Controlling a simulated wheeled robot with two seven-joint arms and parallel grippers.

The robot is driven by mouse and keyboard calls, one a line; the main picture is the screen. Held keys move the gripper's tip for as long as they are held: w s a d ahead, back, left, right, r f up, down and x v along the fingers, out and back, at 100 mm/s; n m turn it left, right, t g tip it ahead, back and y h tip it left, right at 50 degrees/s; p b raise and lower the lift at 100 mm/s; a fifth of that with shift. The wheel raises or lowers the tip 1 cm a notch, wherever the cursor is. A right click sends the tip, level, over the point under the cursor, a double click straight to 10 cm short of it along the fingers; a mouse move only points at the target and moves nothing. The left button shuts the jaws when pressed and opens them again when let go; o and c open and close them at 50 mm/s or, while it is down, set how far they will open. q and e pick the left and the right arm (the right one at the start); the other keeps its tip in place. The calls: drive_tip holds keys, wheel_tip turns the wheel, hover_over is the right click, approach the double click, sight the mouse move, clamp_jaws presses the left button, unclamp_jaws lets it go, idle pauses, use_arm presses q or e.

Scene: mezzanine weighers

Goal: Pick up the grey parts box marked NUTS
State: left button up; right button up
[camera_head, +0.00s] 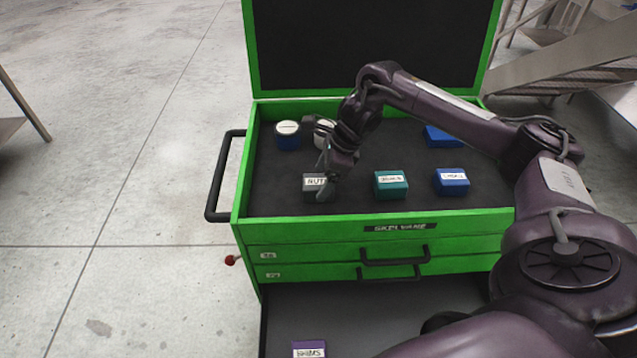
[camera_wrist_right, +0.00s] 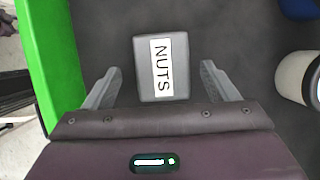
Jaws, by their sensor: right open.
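The grey parts box marked NUTS (camera_head: 312,193) sits at the front left of the green tool chest's top tray, partly covered by my right gripper in the head view. In the right wrist view the box (camera_wrist_right: 148,88) shows its white NUTS label facing up. My right gripper (camera_head: 325,182) is open. Its two fingers (camera_wrist_right: 163,88) stand on either side of the box's near end in the wrist view, with a gap on both sides. I cannot tell how far above the box the fingertips are. My left gripper is not in view.
A teal box (camera_head: 391,185) and a blue box (camera_head: 452,181) stand to the right in the tray. A blue can with a white lid (camera_head: 287,135), a white-topped can (camera_head: 324,132) and another blue box (camera_head: 442,136) stand behind. The green chest wall (camera_wrist_right: 52,60) is close by.

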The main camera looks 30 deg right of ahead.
sight(319, 181)
drive_tip(key=x, duration=0.2)
drive_tip(key=shift+w+a+f, duration=0.1)
drive_tip(key=shift+w+f, duration=0.1)
drive_tip(key=shift+f, duration=0.05)
drive_tip(key=shift+w+f, duration=0.1)
drive_tip(key=shift+f, duration=0.15)
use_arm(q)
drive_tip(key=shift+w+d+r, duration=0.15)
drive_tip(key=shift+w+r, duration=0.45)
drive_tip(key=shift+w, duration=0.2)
use_arm(e)
drive_tip(key=shift+r, duration=0.1)
drive_tip(key=c, duration=1.3)
drive_tip(key=shift+o, duration=0.2)
